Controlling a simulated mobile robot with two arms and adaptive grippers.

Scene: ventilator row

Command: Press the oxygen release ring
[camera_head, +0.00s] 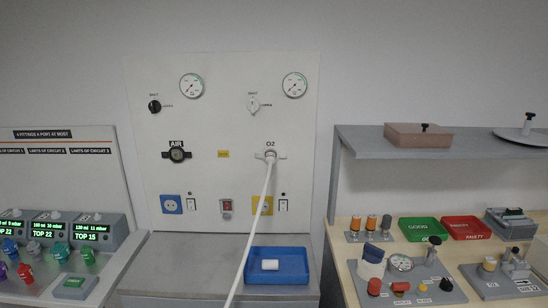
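The white oxygen outlet (271,154) sits on the upright wall panel under the "O2" label. The hose's end covers part of the outlet, and the release ring is too small to tell apart from the outlet's other white parts. Neither my left nor my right gripper is in view, and nothing of mine touches the outlet.
The dark AIR outlet (177,155) is to the left. A blue tray (290,282) with a white block stands on the grey counter (190,262). The right bench and its grey shelf (450,142) hold several parts. Monitors (95,234) stand at left.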

